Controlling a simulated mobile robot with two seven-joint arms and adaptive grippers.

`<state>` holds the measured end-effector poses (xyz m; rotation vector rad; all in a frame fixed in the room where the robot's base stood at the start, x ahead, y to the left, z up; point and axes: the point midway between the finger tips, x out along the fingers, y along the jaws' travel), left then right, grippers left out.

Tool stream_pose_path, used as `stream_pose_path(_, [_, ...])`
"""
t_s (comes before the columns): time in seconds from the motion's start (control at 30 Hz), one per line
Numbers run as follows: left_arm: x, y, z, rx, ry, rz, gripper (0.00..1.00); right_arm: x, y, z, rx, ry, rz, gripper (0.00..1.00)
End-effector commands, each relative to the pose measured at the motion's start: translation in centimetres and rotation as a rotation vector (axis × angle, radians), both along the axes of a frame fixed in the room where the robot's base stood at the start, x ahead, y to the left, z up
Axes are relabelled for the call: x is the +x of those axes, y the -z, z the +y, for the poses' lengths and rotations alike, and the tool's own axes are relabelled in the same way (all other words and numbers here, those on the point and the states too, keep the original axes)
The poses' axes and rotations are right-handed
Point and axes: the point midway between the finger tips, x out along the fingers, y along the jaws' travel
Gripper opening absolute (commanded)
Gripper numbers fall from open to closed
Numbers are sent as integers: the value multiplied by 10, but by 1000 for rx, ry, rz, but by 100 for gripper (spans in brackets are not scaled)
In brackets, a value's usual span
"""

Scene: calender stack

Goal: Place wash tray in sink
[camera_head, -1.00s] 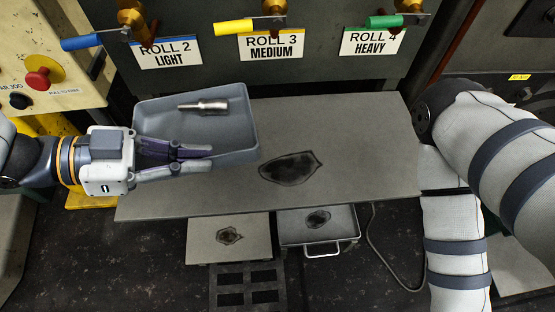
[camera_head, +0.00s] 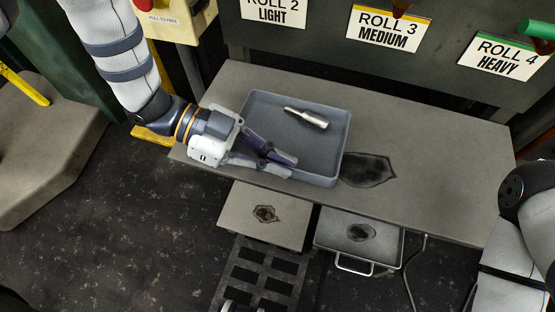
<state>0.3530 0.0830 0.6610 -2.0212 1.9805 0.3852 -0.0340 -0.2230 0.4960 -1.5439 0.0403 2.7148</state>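The wash tray (camera_head: 322,124), a blue-grey rectangular tray with raised walls, is over the left half of a grey metal table. A small metal cylinder with a narrower dark end (camera_head: 307,118) lies inside it. My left gripper (camera_head: 280,163) is at the tray's front-left side, its two fingers closed around the front wall, one inside and one outside. The fingers hide part of that wall. I cannot tell whether the tray's base touches the table. No sink can be made out. My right gripper is out of view; only part of my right arm shows at the right edge.
The grey table (camera_head: 440,150) has free room to the right, with a dark stain (camera_head: 369,170) beside the tray. Below its front edge are a stained plate (camera_head: 240,213), a shallow handled pan (camera_head: 385,250) and a dark grate (camera_head: 259,275). A dark machine stands behind.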

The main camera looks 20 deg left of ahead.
Motion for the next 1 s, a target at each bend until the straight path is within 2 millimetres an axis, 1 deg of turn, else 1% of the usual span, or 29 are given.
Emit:
stream_pose_path(0.17, [0, 1, 0, -2, 0, -1, 0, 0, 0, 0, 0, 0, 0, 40])
stream_pose_path(0.2, [0, 3, 0, 0, 0, 0, 5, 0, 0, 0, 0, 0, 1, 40])
stream_pose_path(0.3, [0, 2, 0, 0, 0, 0, 25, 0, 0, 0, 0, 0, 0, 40])
stream_pose_path(0.57, [0, 2, 0, 0, 0, 0, 25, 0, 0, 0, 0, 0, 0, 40])
stream_pose_path(0.63, [0, -3, 0, 0, -1, -1, 25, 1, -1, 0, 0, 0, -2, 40])
stream_pose_path(0.77, [0, -13, 25, 1, -2, -3, 25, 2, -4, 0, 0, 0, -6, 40])
stream_pose_path(0.9, [0, -28, 62, 1, -3, -3, 25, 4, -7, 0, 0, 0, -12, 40])
stream_pose_path(1.0, [-1, -37, 85, 1, -2, -3, 25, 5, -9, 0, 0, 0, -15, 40])
